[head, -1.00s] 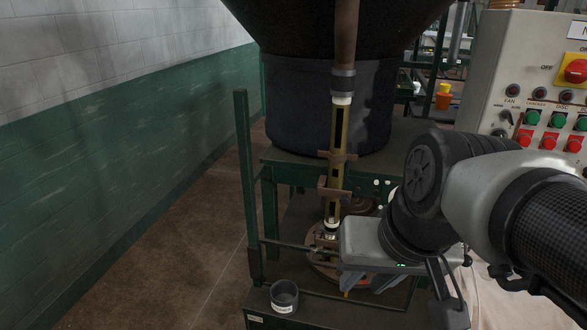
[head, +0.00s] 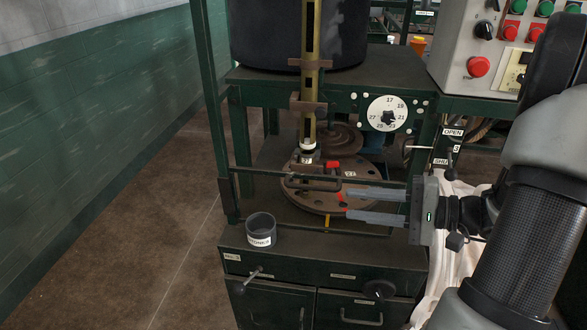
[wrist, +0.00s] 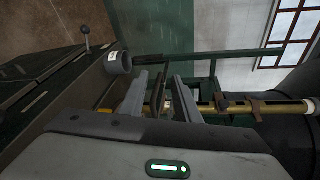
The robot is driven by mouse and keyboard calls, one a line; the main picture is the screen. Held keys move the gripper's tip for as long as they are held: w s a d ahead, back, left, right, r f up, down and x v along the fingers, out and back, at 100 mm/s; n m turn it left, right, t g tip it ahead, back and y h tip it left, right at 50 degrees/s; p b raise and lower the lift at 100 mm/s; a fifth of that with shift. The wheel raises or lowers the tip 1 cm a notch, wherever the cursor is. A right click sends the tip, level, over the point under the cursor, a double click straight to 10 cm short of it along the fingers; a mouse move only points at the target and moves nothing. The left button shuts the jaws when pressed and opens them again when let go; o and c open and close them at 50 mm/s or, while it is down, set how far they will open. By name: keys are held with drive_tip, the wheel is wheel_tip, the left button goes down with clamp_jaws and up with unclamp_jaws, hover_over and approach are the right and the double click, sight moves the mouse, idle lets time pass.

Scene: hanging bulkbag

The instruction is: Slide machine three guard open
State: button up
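Labels reading OPEN, 3 and what looks like SHUT (head: 453,132) are on the right of the green machine frame. A dark, thin-railed bar guard (head: 262,171) seems to run across the front of the machine, above a round brown turntable (head: 300,203). My gripper (head: 347,203) reaches in from the right, in front of the turntable, fingers pointing left. Its two fingers are apart, with nothing clearly held. In the wrist view my gripper (wrist: 161,88) is also open, with dark bars showing beyond and between the fingers. I cannot tell whether they touch.
A small grey labelled cup (head: 261,231) stands on the cabinet (head: 330,270) at the front left. A brass-coloured tube (head: 310,95) hangs above the turntable. A numbered dial (head: 387,113) and a control panel (head: 480,40) are at the right. The floor at left is clear.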

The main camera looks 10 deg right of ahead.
sight(319, 190)
drive_tip(key=d+f+t, duration=0.3)
drive_tip(key=d, duration=0.2)
drive_tip(key=shift+m, duration=0.4)
drive_tip(key=x, duration=1.7)
drive_tip(key=shift+w+f+b, duration=0.15)
drive_tip(key=shift+w+b, duration=0.25)
drive_tip(key=shift+w, duration=0.1)
clamp_jaws()
